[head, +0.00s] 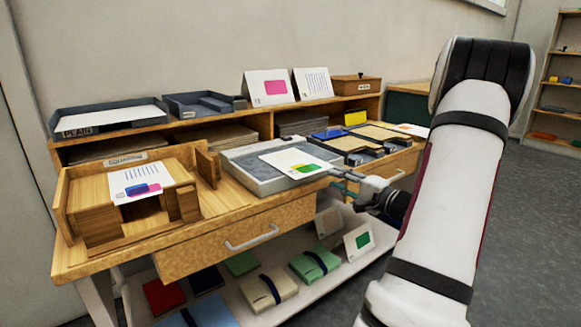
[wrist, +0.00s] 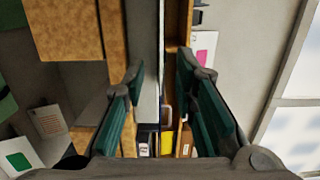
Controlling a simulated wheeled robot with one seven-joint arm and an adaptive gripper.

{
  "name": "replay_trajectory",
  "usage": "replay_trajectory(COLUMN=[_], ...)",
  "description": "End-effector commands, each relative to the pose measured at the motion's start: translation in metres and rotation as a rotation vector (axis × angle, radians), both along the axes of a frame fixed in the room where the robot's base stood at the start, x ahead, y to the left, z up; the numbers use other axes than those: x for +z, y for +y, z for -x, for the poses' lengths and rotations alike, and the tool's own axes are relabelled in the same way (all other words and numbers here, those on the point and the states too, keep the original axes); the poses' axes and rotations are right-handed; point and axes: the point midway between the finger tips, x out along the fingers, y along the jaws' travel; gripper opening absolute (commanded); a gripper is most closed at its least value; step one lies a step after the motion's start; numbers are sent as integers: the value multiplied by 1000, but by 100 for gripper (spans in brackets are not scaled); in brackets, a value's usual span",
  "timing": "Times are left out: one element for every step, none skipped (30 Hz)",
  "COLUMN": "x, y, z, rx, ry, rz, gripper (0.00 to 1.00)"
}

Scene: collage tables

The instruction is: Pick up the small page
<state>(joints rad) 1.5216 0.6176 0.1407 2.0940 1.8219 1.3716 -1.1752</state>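A white page with green and yellow shapes (head: 283,158) lies on the grey tray (head: 245,177) in the middle of the table, its right corner beyond the tray's edge. Another white page with blue and pink shapes (head: 130,178) lies on the wooden stand at left. I cannot tell which is the small page. My gripper (head: 341,180) is at the tray's right end, close to the first page's right corner. In the wrist view my gripper (wrist: 160,103) is open, its green fingers apart on both sides of a thin, edge-on strip. Contact is not clear.
A wooden drawer (head: 238,247) is below the tray. Dark trays with a yellow card (head: 355,118) stand to the right. Cards with a pink block (head: 269,87) and lines (head: 312,83) lean on the upper shelf. Folded bundles and a green-square card (head: 359,240) are on the lower shelf.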

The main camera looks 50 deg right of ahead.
Motion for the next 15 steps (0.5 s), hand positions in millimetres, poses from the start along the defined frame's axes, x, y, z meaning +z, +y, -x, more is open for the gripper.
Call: replay_trajectory(x=[-1, -1, -1, -1, -1, 0, 0, 0, 0, -1, -1, -1, -1, -1, -1], y=[-1, -2, -3, -3, -3, -3, -3, -3, -3, -4, -4, -4, -4, -4, -5], z=[-9, -12, -17, -20, -22, -24, -25, -27, -29, -32, -35, -41, -45, -50, -56], rx=[3, 2, 1, 1, 2, 2, 2, 2, 2, 2, 2, 3, 3, 3, 3], ry=[-1, -1, 0, 0, 0, 0, 0, 0, 0, 0, -1, -1, -1, -1, -2], rz=[1, 1, 1, 0, 0, -1, -1, -1, -1, -1, -1, 0, 0, 1, 0], gripper=[26, 26, 26, 26, 26, 26, 26, 26, 26, 26, 26, 26, 26, 26, 26])
